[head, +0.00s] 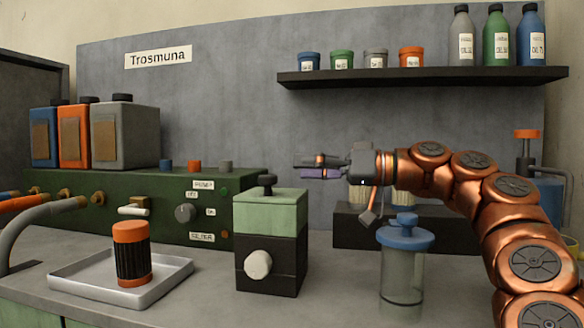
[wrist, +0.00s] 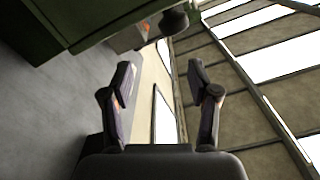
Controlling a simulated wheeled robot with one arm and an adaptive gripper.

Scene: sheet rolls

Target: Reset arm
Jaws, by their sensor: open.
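My copper arm comes in from the right in the head view. My gripper (head: 318,166) is held in the air, pointing left, above and to the right of the green and black box with the knob on top (head: 270,235). In the wrist view my gripper (wrist: 162,80) has its two fingers well apart, with nothing between them. The gripper touches nothing that I can see.
A blue-lidded clear jar (head: 403,268) stands on the bench under my arm. A dark shelf (head: 420,77) with small pots and bottles hangs behind. A green control panel (head: 165,215) stands at left.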

